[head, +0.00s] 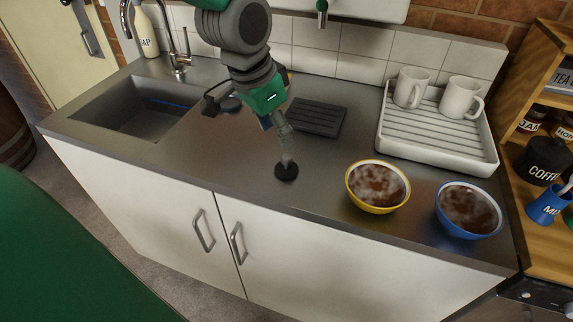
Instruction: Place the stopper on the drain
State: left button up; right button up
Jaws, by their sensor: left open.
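The stopper (286,172) is a small black disc lying on the steel counter (225,165), near its front edge. My left gripper (286,147) points down just above it, seen nearly edge-on, and is open. The sink basin (135,118) is sunk into the counter at the left. I cannot make out the drain in it. My right gripper is not in view.
A yellow bowl (378,186) and a blue bowl (468,210) steam to the right. A white rack (436,146) holds two mugs. A tap (178,58) and a soap bottle (145,32) stand behind the basin. Bare counter lies between stopper and basin.

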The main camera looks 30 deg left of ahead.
aim_at(287, 157)
pick_arm(q)
jog(key=x, duration=0.3)
jog(key=shift+w+d+f, duration=0.1)
jog(key=shift+w+f, duration=0.05)
jog(key=shift+w, duration=0.05)
jog(key=shift+w+d+f, duration=0.1)
jog(key=shift+d+f, duration=0.25)
jog(key=x, duration=0.2)
jog(key=b+x, duration=0.1)
jog(key=x, duration=0.1)
jog(key=shift+a+f, duration=0.2)
jog(key=shift+f, duration=0.15)
jog(key=shift+a+f, duration=0.15)
jog(key=shift+f, duration=0.1)
jog(key=shift+r, duration=0.1)
jog(key=shift+c, duration=1.1)
jog(key=c, duration=0.7)
jog(key=shift+d, duration=0.25)
grip_shut()
